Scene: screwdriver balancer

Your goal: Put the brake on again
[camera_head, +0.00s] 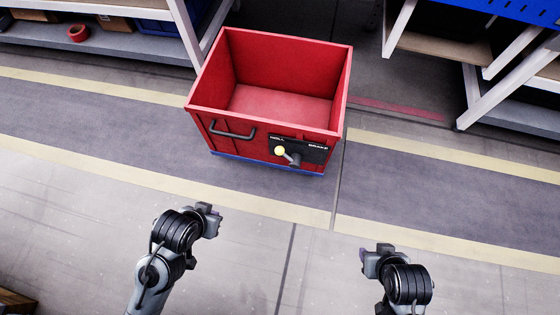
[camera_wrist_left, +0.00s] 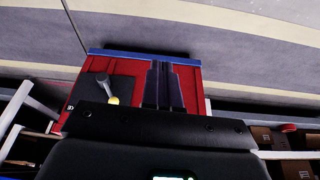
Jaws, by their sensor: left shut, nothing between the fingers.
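A red open-topped cart (camera_head: 228,142) stands on the floor in the middle of the head view. Its front carries a black panel (camera_head: 318,155) lettered ROLL at the left and BRAKE at the right. The brake lever (camera_head: 293,157) has a yellow knob that points left, to the ROLL side. The lever also shows in the left wrist view (camera_wrist_left: 107,88), left of the fingers. My left gripper (camera_head: 213,218) is shut and empty, in front of the cart and apart from it. My right gripper (camera_head: 368,262) is farther right and nearer; its jaw state is unclear.
A black handle (camera_head: 232,130) sits on the cart front, left of the panel. Shelving (camera_head: 130,45) stands at the back left and more racks (camera_head: 500,75) at the back right. The floor (camera_head: 255,240) between my grippers and the cart is clear.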

